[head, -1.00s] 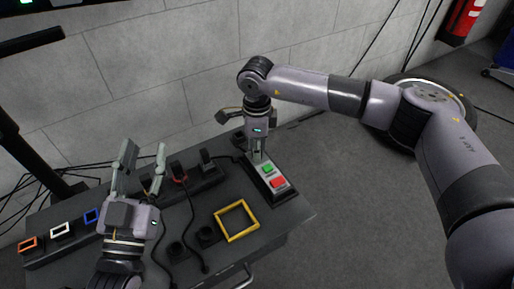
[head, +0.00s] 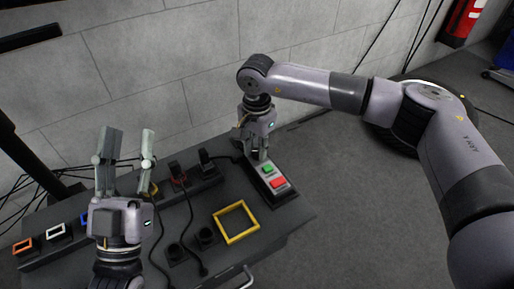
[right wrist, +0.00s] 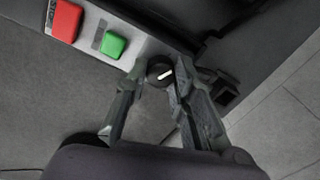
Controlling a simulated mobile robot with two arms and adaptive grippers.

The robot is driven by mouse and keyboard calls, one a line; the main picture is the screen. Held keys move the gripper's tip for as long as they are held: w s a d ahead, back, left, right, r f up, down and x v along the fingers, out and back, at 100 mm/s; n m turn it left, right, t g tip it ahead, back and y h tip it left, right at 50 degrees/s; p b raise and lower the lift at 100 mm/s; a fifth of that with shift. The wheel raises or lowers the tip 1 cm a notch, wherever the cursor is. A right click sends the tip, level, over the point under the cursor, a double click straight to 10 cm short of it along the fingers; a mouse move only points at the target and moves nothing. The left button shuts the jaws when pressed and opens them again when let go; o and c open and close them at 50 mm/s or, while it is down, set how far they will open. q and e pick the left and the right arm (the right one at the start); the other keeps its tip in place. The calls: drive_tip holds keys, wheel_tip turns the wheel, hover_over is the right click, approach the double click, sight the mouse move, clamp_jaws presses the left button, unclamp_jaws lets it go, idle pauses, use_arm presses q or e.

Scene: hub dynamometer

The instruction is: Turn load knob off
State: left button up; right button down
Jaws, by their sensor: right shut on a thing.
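The load knob (right wrist: 159,72) is a round black knob with a white pointer mark, on a grey control box (head: 262,169) at the far right of the bench. My right gripper (head: 257,156) points down over the box's far end. In the right wrist view my right gripper (right wrist: 158,80) has its fingers on both sides of the knob and is shut on it. The knob is hidden by the gripper in the head view. My left gripper (head: 124,150) is open and empty, raised over the bench's left part.
A green button (head: 267,168) and a red button (head: 278,183) sit beside the knob on the box. A yellow square frame (head: 236,236) lies on the bench. Black plugs and cables (head: 205,238) are in the middle. A grey wall stands behind.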

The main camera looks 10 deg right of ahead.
sight(257, 151)
drive_tip(key=shift+n, duration=0.5)
drive_tip(key=c, duration=1.3)
unclamp_jaws()
drive_tip(key=shift+c, duration=0.2)
wheel_tip(257, 151, up, 12)
